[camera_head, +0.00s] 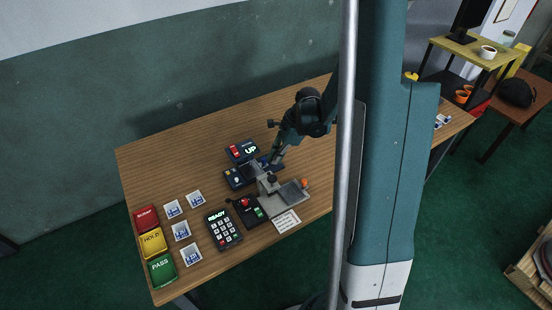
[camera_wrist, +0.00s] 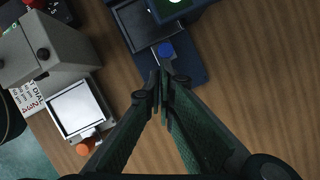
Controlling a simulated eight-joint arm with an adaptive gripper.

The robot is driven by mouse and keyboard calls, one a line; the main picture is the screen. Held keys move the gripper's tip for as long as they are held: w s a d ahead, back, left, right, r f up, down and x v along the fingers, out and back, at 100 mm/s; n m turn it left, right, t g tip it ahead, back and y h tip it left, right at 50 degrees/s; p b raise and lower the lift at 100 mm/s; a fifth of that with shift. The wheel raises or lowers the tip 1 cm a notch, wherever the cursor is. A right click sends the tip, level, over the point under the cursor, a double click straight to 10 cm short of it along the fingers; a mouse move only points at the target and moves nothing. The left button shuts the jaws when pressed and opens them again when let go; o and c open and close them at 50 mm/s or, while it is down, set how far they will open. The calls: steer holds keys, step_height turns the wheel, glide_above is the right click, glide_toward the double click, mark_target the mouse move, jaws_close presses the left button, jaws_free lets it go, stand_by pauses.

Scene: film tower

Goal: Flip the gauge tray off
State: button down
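A dark blue unit (camera_wrist: 198,73) with a black recessed panel (camera_wrist: 146,24) is at the top middle of the wrist view. A blue round-capped part (camera_wrist: 166,50) stands at its near edge. In the head view a dark blue unit (camera_head: 236,179) is left of my gripper (camera_head: 272,165), partly hidden by it. In the wrist view my gripper (camera_wrist: 160,82) has its fingertips together, just below the blue cap. Nothing shows between them. I cannot tell whether they touch the unit. Which part is the gauge tray is not labelled in view.
A grey fixture (camera_head: 270,207) with an orange knob (camera_head: 304,183) stands close to my gripper. A unit reading UP (camera_head: 242,151) is behind. A READY keypad (camera_head: 223,229), several white trays, and red, yellow and green bins (camera_head: 161,268) are left. The back of the table is clear.

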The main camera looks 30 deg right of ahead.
steer(key=shift+s+d, duration=0.2)
steer(key=shift+d, duration=0.15)
steer(key=d, duration=0.1)
steer(key=s+d, duration=0.1)
steer(key=shift+s+d+b, duration=0.1)
steer(key=shift+d+b, duration=0.2)
steer(key=p+v, duration=0.2)
steer(key=v, duration=0.8)
steer(key=shift+d, duration=0.15)
steer(key=s+a+r+n+t+h, duration=0.1)
steer(key=s+a+r+n, duration=0.2)
steer(key=a+r+n, duration=0.3)
steer(key=s+a+r+n+t+h, duration=0.1)
steer(key=s+a+r+n+h, duration=0.1)
steer(key=a+r+n, duration=0.4)
steer(key=s+a+r+n+t, duration=0.3)
steer(key=s+a+r+n, duration=0.4)
steer(key=s+a+n, duration=0.4)
steer(key=shift+s+a+r+h, duration=0.25)
steer(key=shift+s+a+h, duration=0.25)
steer(key=shift+a, duration=0.8)
